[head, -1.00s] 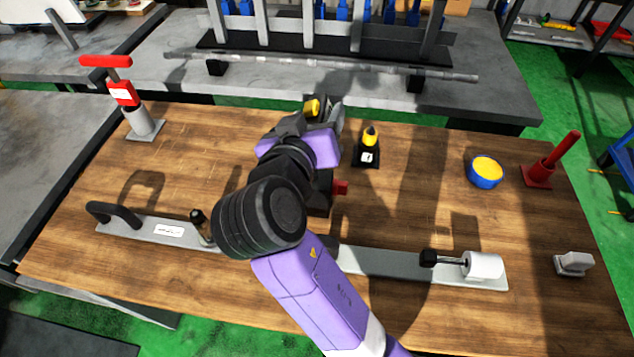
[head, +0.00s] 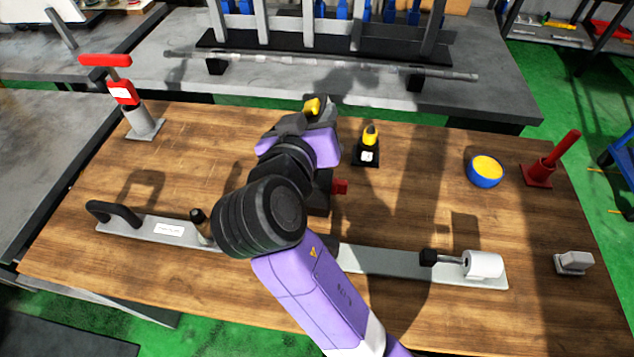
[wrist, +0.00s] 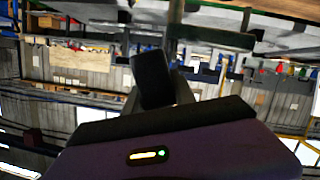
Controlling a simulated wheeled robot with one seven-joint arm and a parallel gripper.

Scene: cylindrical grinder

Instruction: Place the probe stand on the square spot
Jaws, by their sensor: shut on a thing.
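My gripper (head: 322,110) is raised over the back middle of the wooden table, mostly hidden by my own wrist in the head view. A yellow part (head: 312,106) shows at its tip. In the wrist view a dark, rounded block (wrist: 152,78) sits between the gripper's fingers, which are shut on it. I cannot tell for sure whether it is the probe stand. A yellow-and-black piece (head: 370,136) stands upright on a black base with a white label, just right of my gripper. No square spot can be made out clearly.
A long grey bar (head: 380,262) with a handle lies across the table front. A red-topped stand (head: 122,92) is at the back left. A blue bowl (head: 485,172), a red stand (head: 540,170) and a small grey block (head: 573,263) are on the right. A red part (head: 340,187) shows beside my arm.

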